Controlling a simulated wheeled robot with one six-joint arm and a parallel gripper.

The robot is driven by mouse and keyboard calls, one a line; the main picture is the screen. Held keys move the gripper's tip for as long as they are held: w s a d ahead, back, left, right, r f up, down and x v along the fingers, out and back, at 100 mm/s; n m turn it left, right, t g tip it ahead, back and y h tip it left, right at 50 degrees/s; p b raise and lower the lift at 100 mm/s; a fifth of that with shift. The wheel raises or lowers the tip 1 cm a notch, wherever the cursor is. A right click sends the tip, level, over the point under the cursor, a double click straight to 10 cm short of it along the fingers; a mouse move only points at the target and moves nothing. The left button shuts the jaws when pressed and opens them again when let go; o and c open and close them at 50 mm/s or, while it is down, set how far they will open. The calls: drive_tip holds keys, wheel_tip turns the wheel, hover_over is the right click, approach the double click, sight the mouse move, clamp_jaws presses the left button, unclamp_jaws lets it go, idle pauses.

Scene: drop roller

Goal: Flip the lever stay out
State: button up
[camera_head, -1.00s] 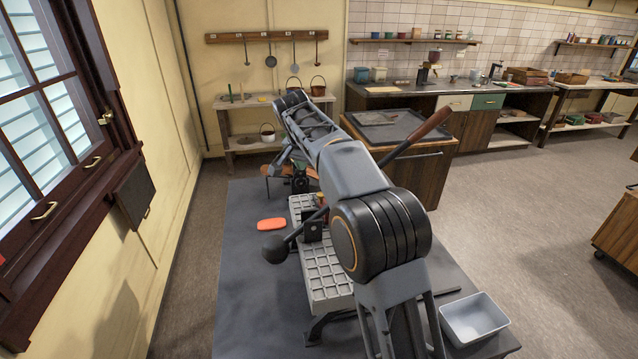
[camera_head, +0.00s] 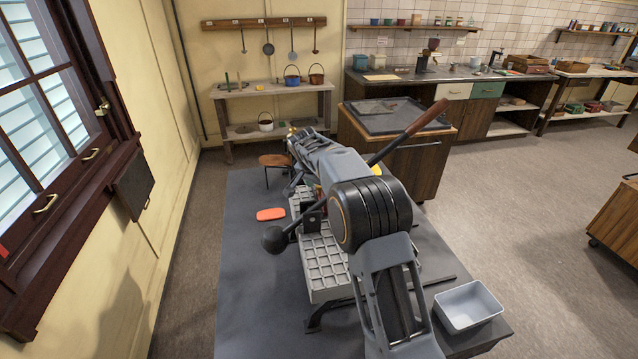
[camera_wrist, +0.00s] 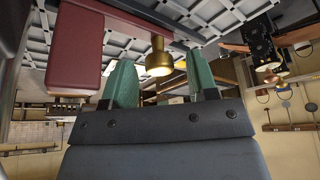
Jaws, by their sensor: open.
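The drop roller's gridded grey plate (camera_head: 325,270) stands on the dark table. Its long lever has a wooden handle (camera_head: 428,116) at upper right and a black ball (camera_head: 275,240) at lower left. In the wrist view, my gripper (camera_wrist: 159,60) is open, with one green finger on each side of a brass knob (camera_wrist: 158,63). The knob is between the fingers; whether they touch it I cannot tell. A dark red block (camera_wrist: 76,48) is beside the left finger. I cannot tell for sure which part is the lever stay. My arm hides the gripper in the head view.
An orange-red flat object (camera_head: 271,214) lies on the table (camera_head: 245,290) left of the plate. A grey bin (camera_head: 467,306) is at the front right. A stool (camera_head: 277,161) is beyond the table's far end. The table's left side is mostly clear.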

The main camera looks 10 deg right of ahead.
drive_tip(key=shift+f, duration=0.15)
clamp_jaws()
idle(0.5)
